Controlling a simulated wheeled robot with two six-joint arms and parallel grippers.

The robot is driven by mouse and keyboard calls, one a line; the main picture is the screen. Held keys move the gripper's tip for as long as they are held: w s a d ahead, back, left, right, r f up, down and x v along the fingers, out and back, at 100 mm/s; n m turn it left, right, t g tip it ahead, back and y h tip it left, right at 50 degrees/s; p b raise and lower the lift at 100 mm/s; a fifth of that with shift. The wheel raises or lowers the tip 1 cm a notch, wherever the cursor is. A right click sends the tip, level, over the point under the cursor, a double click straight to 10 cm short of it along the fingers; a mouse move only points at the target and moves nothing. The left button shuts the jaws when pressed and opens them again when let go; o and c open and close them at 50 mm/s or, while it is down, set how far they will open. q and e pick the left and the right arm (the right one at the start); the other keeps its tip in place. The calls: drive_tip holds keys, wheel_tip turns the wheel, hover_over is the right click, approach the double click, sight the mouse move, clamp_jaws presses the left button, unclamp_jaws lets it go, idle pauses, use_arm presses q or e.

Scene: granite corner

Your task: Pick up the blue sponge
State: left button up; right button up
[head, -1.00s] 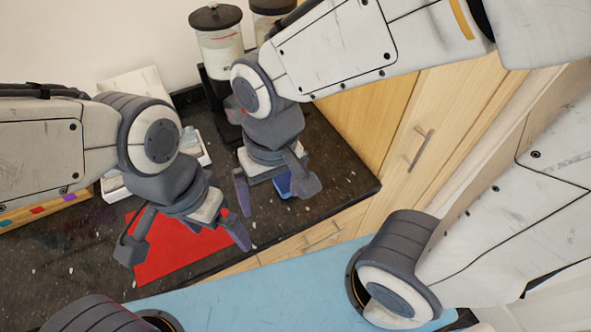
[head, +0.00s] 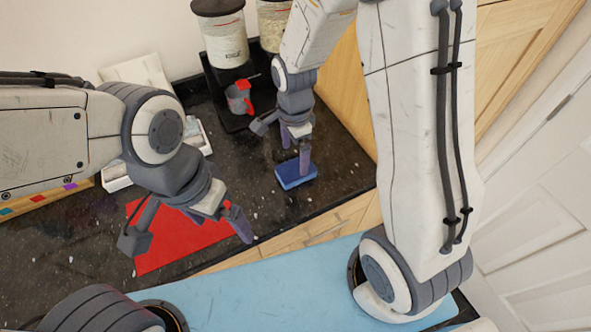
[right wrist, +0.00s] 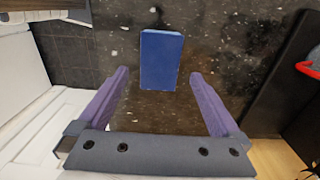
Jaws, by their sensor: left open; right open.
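The blue sponge (head: 296,174) lies flat on the dark granite counter, near its front right edge. My right gripper (head: 282,143) is over the counter close to the sponge, and one finger overlaps the sponge in the head view. In the right wrist view the sponge (right wrist: 161,60) lies ahead of the open, empty fingers (right wrist: 160,82), roughly centred between them. My left gripper (head: 188,243) is open and empty above a red mat (head: 180,232) on the counter.
A grey and red mug (head: 238,97) stands on a black stand at the back, under a tall white canister (head: 221,40). A white tray (head: 117,178) sits behind my left gripper. Bare granite surrounds the sponge.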

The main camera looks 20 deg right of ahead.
sight(296, 168)
wheel_tip(296, 168, down, 4)
drive_tip(key=shift+d+p, duration=0.15)
drive_tip(key=shift+p, duration=0.45)
drive_tip(key=shift+f, duration=0.65)
drive_tip(key=c, duration=1.2)
drive_tip(key=shift+c, duration=0.2)
drive_tip(key=shift+r, duration=0.15)
drive_tip(key=shift+w+r, duration=0.1)
drive_tip(key=shift+r, duration=0.45)
wheel_tip(296, 168, up, 3)
drive_tip(key=shift+b, duration=0.5)
drive_tip(key=s+d+r+b, duration=0.1)
drive_tip(key=s+d+r, duration=0.5)
drive_tip(key=d, duration=0.3)
drive_tip(key=shift+s+d+r+b, duration=0.25)
drive_tip(key=shift+s+r+b, duration=0.1)
drive_tip(key=shift+s, duration=0.15)
